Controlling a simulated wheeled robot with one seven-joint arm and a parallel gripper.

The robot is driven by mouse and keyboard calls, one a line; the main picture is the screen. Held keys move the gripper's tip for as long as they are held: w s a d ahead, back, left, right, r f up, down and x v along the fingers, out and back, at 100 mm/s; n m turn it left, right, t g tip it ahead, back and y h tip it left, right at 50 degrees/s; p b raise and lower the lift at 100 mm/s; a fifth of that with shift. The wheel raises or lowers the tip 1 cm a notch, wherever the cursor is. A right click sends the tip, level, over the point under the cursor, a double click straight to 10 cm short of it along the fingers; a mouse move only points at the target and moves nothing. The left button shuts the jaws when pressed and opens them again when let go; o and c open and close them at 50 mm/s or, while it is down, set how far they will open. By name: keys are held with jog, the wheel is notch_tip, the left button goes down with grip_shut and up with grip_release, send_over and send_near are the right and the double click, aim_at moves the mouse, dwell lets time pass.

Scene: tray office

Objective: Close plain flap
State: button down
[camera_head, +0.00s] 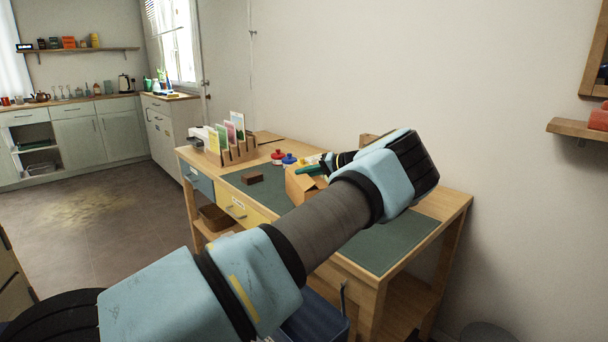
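A tan cardboard box (299,187) stands on the green desk mat, partly hidden behind my arm. Its upper edge slants, but I cannot tell which part is the plain flap or how far it stands open. My gripper (327,165) is at the box's upper right, small and dark, mostly hidden by my wrist. Its fingers do not show clearly, so I cannot tell whether it is open or touching the box. A dark green item (309,170) lies across the box top in this view, by the gripper.
The wooden desk (454,208) has a green mat (390,240). A brown block (252,178), a red bottle (278,157), a blue bottle (289,160) and a file rack (240,153) stand left of the box. The mat's right part is clear. A wall shelf (572,128) juts out at right.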

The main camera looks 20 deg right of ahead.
jog(key=c, duration=1.1)
grip_release()
jog(key=shift+o, duration=0.2)
